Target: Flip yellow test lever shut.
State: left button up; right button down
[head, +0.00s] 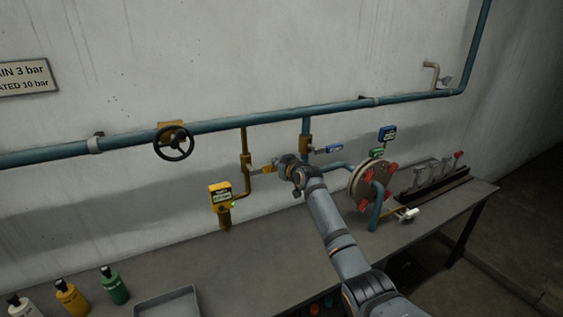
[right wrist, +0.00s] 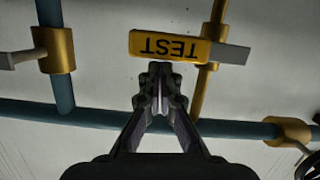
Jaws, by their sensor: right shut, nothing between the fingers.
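The yellow test lever (head: 262,169) sticks out sideways to the right from a brass valve on the thin yellow branch pipe (head: 245,150). In the right wrist view the lever (right wrist: 170,47) shows upside-down lettering "TEST" and lies crosswise to its pipe. My right gripper (head: 283,165) is just right of the lever's free end in the head view. In the right wrist view its fingertips (right wrist: 160,88) are together and empty, just below the lever in the picture. I cannot tell whether they touch it. My left gripper is not in view.
A yellow gauge (head: 220,197) stands below the lever's pipe. A flange (head: 372,186) with red parts and bottles (head: 115,285) are on the bench (head: 250,255).

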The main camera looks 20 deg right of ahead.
notch_tip(320, 180, up, 5)
jog(key=p, duration=0.3)
jog(key=f+b+v, duration=0.1)
jog(key=b+v, duration=0.3)
jog(key=v, duration=0.5)
jog(key=shift+s+b, duration=0.35)
jog(key=shift+s, duration=0.2)
jog(key=shift+f, duration=0.1)
